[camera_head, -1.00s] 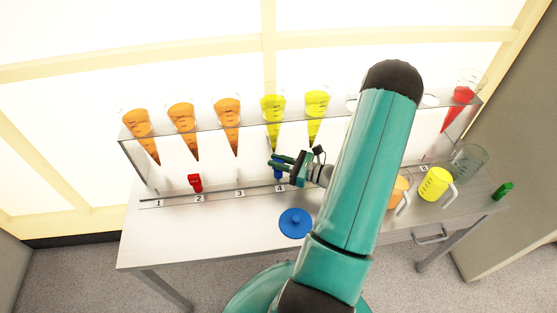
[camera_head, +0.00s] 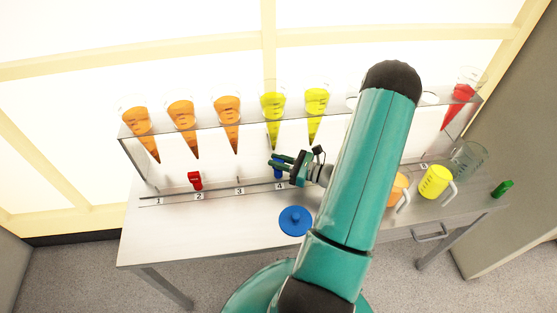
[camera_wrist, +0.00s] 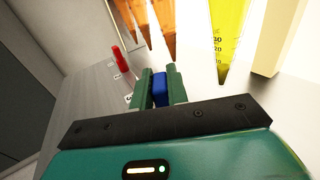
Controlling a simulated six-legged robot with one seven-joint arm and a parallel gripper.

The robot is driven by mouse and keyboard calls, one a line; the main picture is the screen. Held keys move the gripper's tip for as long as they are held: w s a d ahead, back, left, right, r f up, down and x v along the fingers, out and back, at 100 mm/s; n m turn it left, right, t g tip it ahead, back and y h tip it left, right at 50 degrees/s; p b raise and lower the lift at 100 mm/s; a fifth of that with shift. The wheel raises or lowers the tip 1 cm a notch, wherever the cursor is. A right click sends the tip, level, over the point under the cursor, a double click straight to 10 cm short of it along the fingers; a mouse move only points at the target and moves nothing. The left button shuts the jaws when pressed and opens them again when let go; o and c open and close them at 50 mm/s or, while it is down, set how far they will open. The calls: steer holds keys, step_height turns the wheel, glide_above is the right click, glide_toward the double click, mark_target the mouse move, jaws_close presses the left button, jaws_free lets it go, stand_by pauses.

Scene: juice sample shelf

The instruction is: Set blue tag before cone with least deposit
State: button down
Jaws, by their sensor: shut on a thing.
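My gripper (camera_head: 283,163) is shut on the blue tag (camera_head: 278,172), just behind the number 4 label on the bench and below the first yellow cone (camera_head: 273,108). The wrist view shows the blue tag (camera_wrist: 159,88) between the two green fingers, with a yellow cone tip (camera_wrist: 224,72) beyond it. Orange cones (camera_head: 227,112) hang in the rack to the left, and a second yellow cone (camera_head: 316,103) to the right. A red cone (camera_head: 460,94) hangs at the far right. My arm hides the cones between. Whether the tag touches the bench is unclear.
A red tag (camera_head: 195,181) stands behind label 2. A blue round disc (camera_head: 295,221) lies on the bench front. A yellow jug (camera_head: 435,181), an orange jug (camera_head: 398,188), a clear vessel (camera_head: 468,160) and a green object (camera_head: 502,189) are at right. The left front bench is clear.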

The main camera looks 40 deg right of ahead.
steer(key=shift+f, duration=0.35)
steer(key=c, duration=1.3)
jaws_free()
steer(key=v, duration=0.7)
steer(key=shift+s+d, duration=0.1)
steer(key=shift+s, duration=0.15)
